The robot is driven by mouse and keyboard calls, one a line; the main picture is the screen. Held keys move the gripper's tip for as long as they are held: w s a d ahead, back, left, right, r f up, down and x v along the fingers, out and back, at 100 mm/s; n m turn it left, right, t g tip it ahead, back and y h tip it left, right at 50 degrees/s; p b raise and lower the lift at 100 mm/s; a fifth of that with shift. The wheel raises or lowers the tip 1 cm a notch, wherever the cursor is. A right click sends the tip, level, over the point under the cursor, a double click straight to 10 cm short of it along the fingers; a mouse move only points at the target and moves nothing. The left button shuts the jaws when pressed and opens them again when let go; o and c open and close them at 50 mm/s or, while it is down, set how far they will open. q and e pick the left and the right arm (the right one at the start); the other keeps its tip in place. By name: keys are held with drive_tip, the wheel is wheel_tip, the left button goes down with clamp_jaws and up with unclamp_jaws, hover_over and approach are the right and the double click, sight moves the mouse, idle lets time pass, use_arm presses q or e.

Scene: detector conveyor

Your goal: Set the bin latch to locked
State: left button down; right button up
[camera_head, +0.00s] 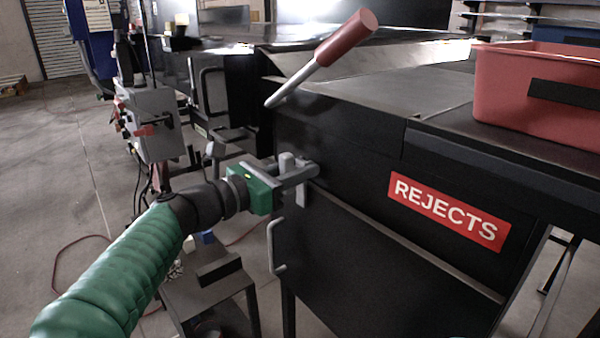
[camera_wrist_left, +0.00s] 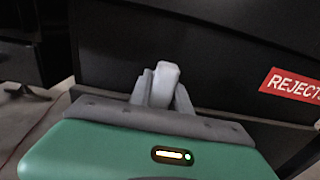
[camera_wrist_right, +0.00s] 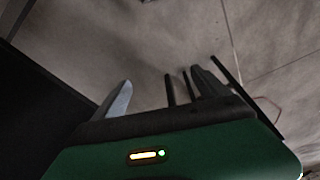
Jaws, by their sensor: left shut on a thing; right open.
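The bin latch (camera_head: 302,190) is a small grey piece on the upper left of the black bin front, above the bin door. My left gripper (camera_head: 298,172) is at the latch, its fingers shut on the latch's upright grey knob. In the left wrist view the latch knob (camera_wrist_left: 164,84) stands between the left gripper's fingers (camera_wrist_left: 162,92). The fingers hide part of the latch, so I cannot tell its exact setting. My right gripper (camera_wrist_right: 160,98) shows only in its own wrist view. It is open and empty, with its fingers apart above the grey floor.
A red REJECTS label (camera_head: 449,212) is on the bin front (camera_head: 365,255). A grey handle (camera_head: 275,246) sits at the door's left edge. A red-handled lever (camera_head: 325,55) rises above the bin. A red tub (camera_head: 540,85) stands on top at right. A small dark table (camera_head: 215,285) is below my left arm.

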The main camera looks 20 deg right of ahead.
use_arm(q)
drive_tip(key=shift+f, duration=0.45)
drive_tip(key=c, duration=1.3)
unclamp_jaws()
drive_tip(key=shift+w, duration=0.15)
drive_tip(key=shift+r, duration=0.25)
drive_tip(key=p+v, duration=0.2)
drive_tip(key=v, duration=1.5)
